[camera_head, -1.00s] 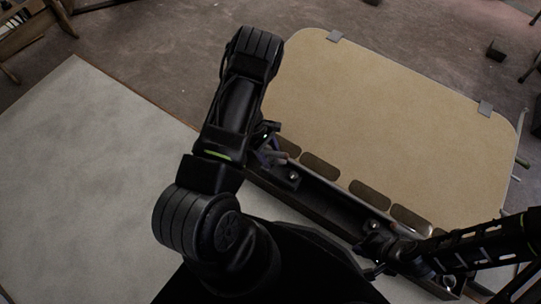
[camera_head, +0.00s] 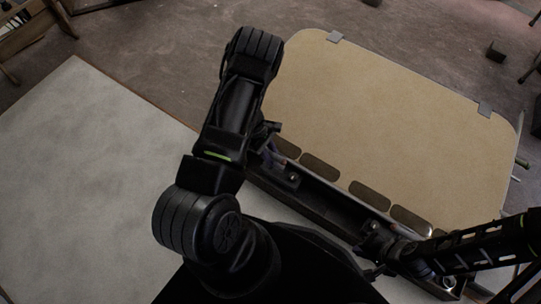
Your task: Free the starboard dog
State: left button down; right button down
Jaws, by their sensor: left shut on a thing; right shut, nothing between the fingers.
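A large tan hatch panel (camera_head: 390,110) has a row of rounded cut-outs along its near edge, above a dark narrow frame (camera_head: 330,210). A small metal dog fitting (camera_head: 293,180) shows on the frame near its left end. My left gripper (camera_head: 268,158) is at the frame's left end, shut on a small part that looks like a dog's handle. The arm and fingers hide most of that part. My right gripper (camera_head: 372,238) is shut and empty, low over the frame right of the middle. I cannot tell which dog is the starboard one.
Another round metal fitting (camera_head: 448,283) shows at the frame's right end, under my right arm. A pale flat surface (camera_head: 80,180) is clear at left.

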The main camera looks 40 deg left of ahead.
pick_arm(q)
jog(key=shift+s+f, duration=0.1)
jog(key=shift+s, duration=0.15)
jog(key=m+g+b, duration=0.1)
jog(key=m, duration=0.2)
jog(key=shift+f+b, duration=0.1)
jog(key=shift+b, duration=0.25)
jog(key=shift+m+g, duration=0.5)
jog(key=shift+m, duration=0.3)
jog(key=shift+s, duration=0.1)
jog(key=c, duration=1.1)
grip_release()
jog(key=shift+r, duration=0.2)
